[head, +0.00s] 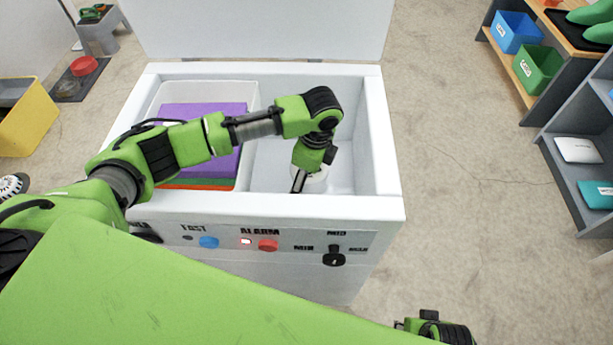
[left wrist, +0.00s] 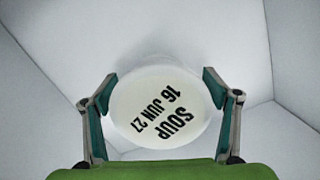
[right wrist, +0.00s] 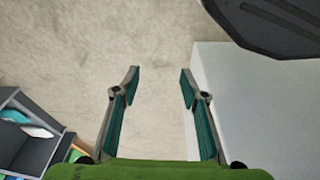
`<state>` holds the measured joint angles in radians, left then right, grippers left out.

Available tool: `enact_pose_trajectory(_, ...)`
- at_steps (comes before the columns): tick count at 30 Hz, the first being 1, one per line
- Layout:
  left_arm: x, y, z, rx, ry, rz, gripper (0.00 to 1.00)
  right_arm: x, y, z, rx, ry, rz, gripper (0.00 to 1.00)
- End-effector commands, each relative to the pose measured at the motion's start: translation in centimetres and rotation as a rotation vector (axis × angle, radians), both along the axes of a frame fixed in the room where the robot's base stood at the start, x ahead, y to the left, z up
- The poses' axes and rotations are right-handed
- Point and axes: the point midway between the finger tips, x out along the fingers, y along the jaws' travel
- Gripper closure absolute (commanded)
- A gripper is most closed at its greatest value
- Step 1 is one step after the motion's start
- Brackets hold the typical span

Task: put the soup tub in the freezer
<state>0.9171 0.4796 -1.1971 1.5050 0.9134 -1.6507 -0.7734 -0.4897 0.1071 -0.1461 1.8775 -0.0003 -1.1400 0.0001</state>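The soup tub (left wrist: 160,108) is a round white tub whose lid reads "SOUP 16 JUN 27". It is inside the open chest freezer (head: 385,150), in the right-hand compartment; a small part of the tub (head: 317,182) shows in the head view. My left gripper (head: 302,180) reaches down into that compartment. In the left wrist view its two fingertips (left wrist: 160,76) press in at opposite sides of the tub. I cannot tell whether the tub touches the freezer floor. My right gripper (right wrist: 160,75) is open and empty, outside the freezer.
A white bin (head: 249,95) with purple, green and orange items fills the freezer's left side. The raised lid (head: 265,25) stands behind. The front panel (head: 300,243) carries buttons and a knob. Shelves (head: 560,95) with bins stand at right; the floor between is clear.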

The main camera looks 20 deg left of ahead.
Motion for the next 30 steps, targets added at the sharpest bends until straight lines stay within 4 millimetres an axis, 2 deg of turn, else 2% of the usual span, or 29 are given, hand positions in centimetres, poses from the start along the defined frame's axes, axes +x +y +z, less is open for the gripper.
enact_pose_trajectory(8, 0.0, 0.0, 0.2, 0.000, -0.001, 0.000, 0.20, 0.0, 0.0, -0.1, 0.001, 0.002, 0.000, 0.60)
enact_pose_trajectory(10, 0.0, -0.1, 1.0, 0.000, 0.000, 0.000, 0.20, 0.1, 0.1, 0.2, 0.002, -0.004, 0.000, 0.60)
enact_pose_trajectory(14, 0.0, -0.4, 3.1, -0.001, -0.001, -0.002, 0.20, -0.6, -0.1, -1.9, -0.001, 0.015, 0.002, 0.60)
enact_pose_trajectory(24, -0.1, -1.2, 9.9, 0.000, -0.002, -0.001, 0.20, -3.0, -0.4, -6.9, -0.005, 0.043, 0.007, 0.60)
enact_pose_trajectory(30, -0.1, -1.5, 11.9, -0.001, 0.000, 0.000, 0.20, -3.9, -0.5, -8.3, -0.004, 0.049, 0.009, 0.60)
